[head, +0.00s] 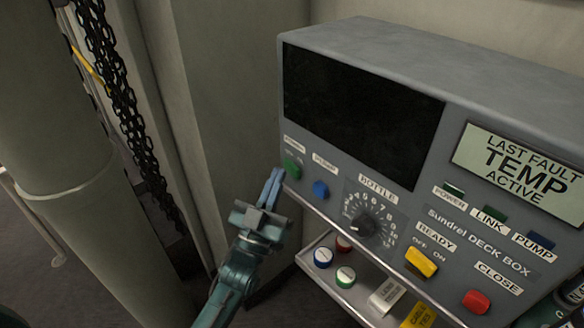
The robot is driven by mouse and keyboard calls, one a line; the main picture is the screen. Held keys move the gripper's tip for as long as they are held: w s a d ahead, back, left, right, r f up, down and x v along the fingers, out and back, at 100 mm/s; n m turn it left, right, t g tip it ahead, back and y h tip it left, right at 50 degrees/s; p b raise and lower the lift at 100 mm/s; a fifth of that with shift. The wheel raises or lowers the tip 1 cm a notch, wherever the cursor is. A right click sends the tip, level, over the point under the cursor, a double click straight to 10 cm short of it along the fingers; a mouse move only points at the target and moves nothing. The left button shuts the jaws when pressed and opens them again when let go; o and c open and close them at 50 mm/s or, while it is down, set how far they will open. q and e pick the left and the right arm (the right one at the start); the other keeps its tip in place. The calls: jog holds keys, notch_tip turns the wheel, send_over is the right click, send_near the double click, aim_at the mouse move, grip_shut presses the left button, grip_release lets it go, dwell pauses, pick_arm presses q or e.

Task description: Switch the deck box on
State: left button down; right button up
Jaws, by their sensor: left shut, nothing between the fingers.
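The grey deck box (395,50) fills the right of the head view, labelled "Sundrel DECK BOX". Its large screen (360,115) is black. A small display (520,172) reads "LAST FAULT TEMP ACTIVE". A green button (291,169) and a blue button (320,189) sit below the black screen, their labels too small to read. A yellow switch (421,262) is marked OFF and ON; a red button (476,301) is by "CLOSE". My left gripper (273,175) is shut and empty, its fingertips just left of the green button; contact cannot be told.
A "BOTTLE" dial (364,225) sits mid-panel. Under the box, a shelf (325,281) holds several small round pieces and cards. A thick grey column (75,150) and hanging black chains (125,95) stand left. A dark object is cut off at bottom right.

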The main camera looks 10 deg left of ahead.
dwell(0.6)
pick_arm(q)
jog(key=shift+w+d, duration=0.25)
jog(key=shift+d, duration=0.05)
jog(key=shift+w+d+r+b, duration=0.2)
jog(key=shift+d+r+b, duration=0.1)
jog(key=shift+d, duration=0.05)
dwell(1.2)
jog(key=shift+s+a+f, duration=0.1)
jog(key=shift+a, duration=0.05)
dwell(0.3)
jog(key=shift+s+a, duration=0.1)
jog(key=s+a+p, duration=0.1)
jog(key=a, duration=0.1)
jog(key=s+a+p, duration=0.1)
jog(key=s, duration=0.1)
jog(key=shift+s+a+f, duration=0.2)
jog(key=shift+a, duration=0.2)
